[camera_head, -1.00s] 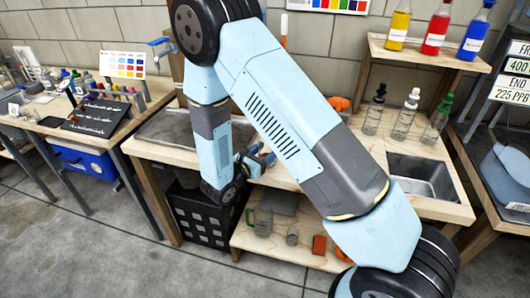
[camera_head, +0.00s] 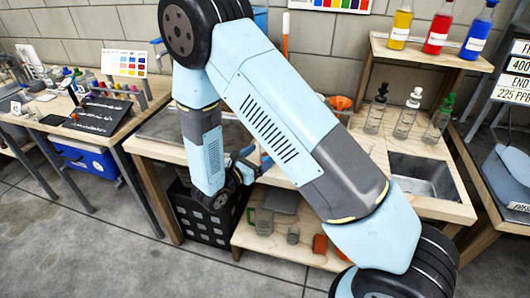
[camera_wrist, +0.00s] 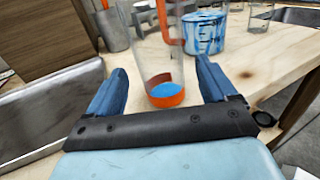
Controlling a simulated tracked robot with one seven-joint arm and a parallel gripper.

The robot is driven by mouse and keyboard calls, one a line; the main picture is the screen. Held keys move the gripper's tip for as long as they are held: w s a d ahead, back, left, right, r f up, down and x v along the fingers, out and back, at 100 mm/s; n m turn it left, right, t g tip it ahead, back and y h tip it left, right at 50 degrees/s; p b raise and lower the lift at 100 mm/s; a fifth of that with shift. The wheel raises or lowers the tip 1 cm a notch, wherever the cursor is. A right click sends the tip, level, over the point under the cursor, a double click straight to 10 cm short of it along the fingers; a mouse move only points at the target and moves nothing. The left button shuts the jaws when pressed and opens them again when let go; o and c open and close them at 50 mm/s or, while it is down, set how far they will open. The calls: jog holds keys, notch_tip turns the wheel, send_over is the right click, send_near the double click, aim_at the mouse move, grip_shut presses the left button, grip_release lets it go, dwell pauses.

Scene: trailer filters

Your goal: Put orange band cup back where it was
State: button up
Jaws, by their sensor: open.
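The orange band cup (camera_wrist: 165,96) is a tall clear cup with an orange band at its base and something blue inside the bottom. In the wrist view it stands upright on the wooden bench top, its upper part cut by the frame edge. My gripper (camera_wrist: 160,76) is open, with one blue finger on either side of the cup's lower part. I cannot tell whether either finger touches it. In the head view my gripper (camera_head: 252,162) is low by the bench front, and I cannot make out the cup there.
In the wrist view a blue-and-white streaked cup (camera_wrist: 204,35) stands just behind, and a grey metal cup (camera_wrist: 112,30) stands back left. A steel basin (camera_wrist: 50,105) lies left. In the head view several stoppered bottles (camera_head: 407,115) stand on the bench by a sink (camera_head: 425,180).

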jog(key=v, duration=0.8)
jog(key=shift+s+a, duration=0.1)
jog(key=shift+s, duration=0.15)
